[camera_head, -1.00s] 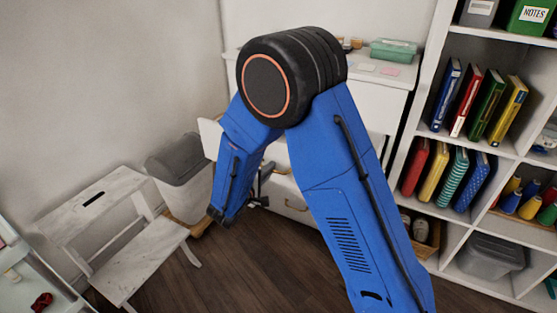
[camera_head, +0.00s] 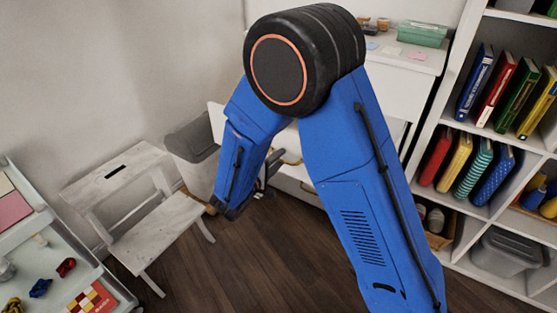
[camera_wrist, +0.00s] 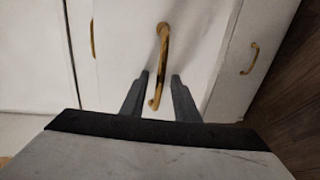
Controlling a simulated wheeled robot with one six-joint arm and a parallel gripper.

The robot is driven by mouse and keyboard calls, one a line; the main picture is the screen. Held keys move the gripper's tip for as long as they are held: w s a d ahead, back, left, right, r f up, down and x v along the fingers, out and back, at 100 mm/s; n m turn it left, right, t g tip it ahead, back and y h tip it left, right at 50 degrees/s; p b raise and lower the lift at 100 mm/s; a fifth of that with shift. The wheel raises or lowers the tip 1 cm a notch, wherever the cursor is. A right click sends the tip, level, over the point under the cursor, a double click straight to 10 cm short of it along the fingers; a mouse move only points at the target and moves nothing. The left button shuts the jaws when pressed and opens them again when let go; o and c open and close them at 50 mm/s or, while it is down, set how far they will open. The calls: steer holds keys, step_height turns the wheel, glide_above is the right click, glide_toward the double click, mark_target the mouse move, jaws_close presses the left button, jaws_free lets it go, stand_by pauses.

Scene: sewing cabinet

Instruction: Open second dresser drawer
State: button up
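The white dresser (camera_head: 388,93) stands against the back wall, its front largely hidden by my blue arm. A white panel (camera_head: 215,119) juts out left of my arm and looks like a pulled-out drawer front; which drawer it is I cannot tell. In the wrist view, a white drawer front (camera_wrist: 125,40) with a gold bar handle (camera_wrist: 164,45) fills the middle. My gripper (camera_wrist: 160,76) is open, one finger on each side of the handle's near end, with gaps visible. Other gold handles show left (camera_wrist: 92,38) and right (camera_wrist: 252,58). The gripper is a small dark shape in the head view (camera_head: 268,178).
A white step stool (camera_head: 150,225) and a grey-lidded bin (camera_head: 192,145) stand left of the dresser. A pale table (camera_head: 60,255) with small items is at lower left. A white bookshelf (camera_head: 455,115) stands right. Wooden floor (camera_head: 270,250) is clear in front.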

steer(key=v, duration=1.7)
steer(key=shift+s, duration=0.2)
steer(key=shift+a, duration=0.1)
steer(key=s+d+r+m+g, duration=0.1)
steer(key=d+r+m+g, duration=0.15)
steer(key=d, duration=0.65)
steer(key=s+d+r+m+g, duration=0.2)
steer(key=d+g, duration=0.2)
steer(key=d, duration=0.4)
steer(key=s+d+r+m+g, duration=0.15)
steer(key=d+g, duration=0.25)
steer(key=d, duration=0.5)
steer(key=s+d+r+m+y, duration=0.1)
steer(key=s+d+r+y, duration=0.1)
steer(key=s, duration=0.3)
steer(key=s+d+r+m+t+y, duration=0.1)
steer(key=s+d+r+m+y, duration=0.1)
steer(key=s+d+y, duration=0.1)
steer(key=s+d+r+m+t+y, duration=0.1)
steer(key=s+d+r+y, duration=0.2)
steer(key=s, duration=0.4)
steer(key=shift+s+d+m+y, duration=0.25)
steer(key=shift+m+y, duration=0.15)
steer(key=shift+y, duration=0.5)
